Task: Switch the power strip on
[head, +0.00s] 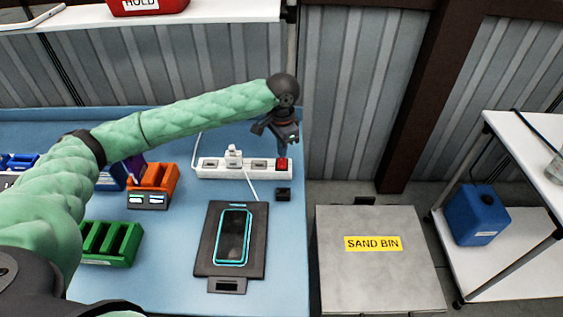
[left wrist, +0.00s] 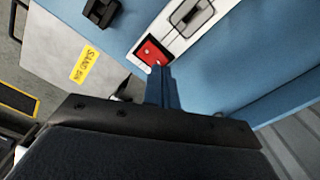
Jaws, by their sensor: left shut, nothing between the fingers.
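The white power strip (head: 225,168) lies along the back of the blue table, with a white plug (head: 234,155) in one socket. Its red switch (head: 282,164) is at the right end. In the left wrist view the red switch (left wrist: 151,53) shows at the end of the white strip (left wrist: 172,36), right by my fingertips. My left gripper (head: 287,146) is shut and empty, pointing down just above the switch end. It also shows in the left wrist view (left wrist: 160,72). I cannot tell whether the fingertips touch the switch. My right gripper is not in view.
A phone (head: 233,237) lies on a dark pad (head: 205,255) in front of the strip. A small black block (head: 283,194) sits near the table's right edge. Orange (head: 153,182) and green (head: 110,243) holders stand to the left. A sand bin (head: 380,275) stands right of the table.

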